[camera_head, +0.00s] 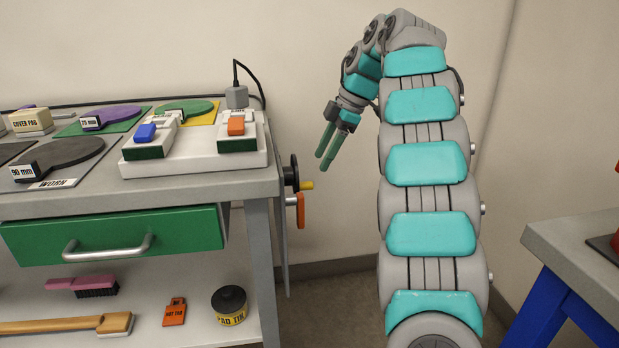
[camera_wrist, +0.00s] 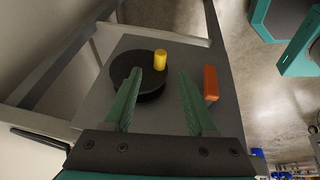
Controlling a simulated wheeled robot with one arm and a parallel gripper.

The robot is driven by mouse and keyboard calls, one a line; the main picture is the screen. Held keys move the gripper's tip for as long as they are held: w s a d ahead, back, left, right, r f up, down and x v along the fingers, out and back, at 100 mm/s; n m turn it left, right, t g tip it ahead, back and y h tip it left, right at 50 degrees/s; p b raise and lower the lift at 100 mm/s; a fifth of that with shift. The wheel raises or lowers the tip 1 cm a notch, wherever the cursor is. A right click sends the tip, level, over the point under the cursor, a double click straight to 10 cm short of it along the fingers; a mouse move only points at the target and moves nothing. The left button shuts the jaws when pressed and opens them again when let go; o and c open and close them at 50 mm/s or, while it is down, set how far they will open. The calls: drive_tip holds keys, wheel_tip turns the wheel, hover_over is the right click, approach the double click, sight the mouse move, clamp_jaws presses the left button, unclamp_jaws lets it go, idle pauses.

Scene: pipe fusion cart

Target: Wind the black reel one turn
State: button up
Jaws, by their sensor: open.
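The black reel (camera_head: 291,173) is a round disc on the right side panel of the grey cart, with a yellow knob (camera_head: 306,185) sticking out from it. In the wrist view the reel (camera_wrist: 124,71) lies ahead, with its yellow knob (camera_wrist: 160,60) near the rim. My gripper (camera_head: 325,162) is open and empty, in the air to the right of the reel and a little above it. In the wrist view the green fingers (camera_wrist: 158,92) reach toward the panel, the knob showing between their tips, nearer the left one. I see no contact; the left finger hides part of the reel.
An orange handle (camera_head: 300,210) sits below the reel on the same panel; it also shows right of the fingers in the wrist view (camera_wrist: 210,83). The cart top (camera_head: 200,186) holds a white unit (camera_head: 195,163) and several pads. A blue-legged table (camera_head: 555,240) stands right.

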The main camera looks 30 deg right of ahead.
sight(311, 182)
drive_tip(key=b+x, duration=0.3)
drive_tip(key=x, duration=0.2)
drive_tip(key=shift+f+b, duration=0.25)
drive_tip(key=shift+b, duration=0.15)
drive_tip(key=shift+x, duration=0.85)
clamp_jaws()
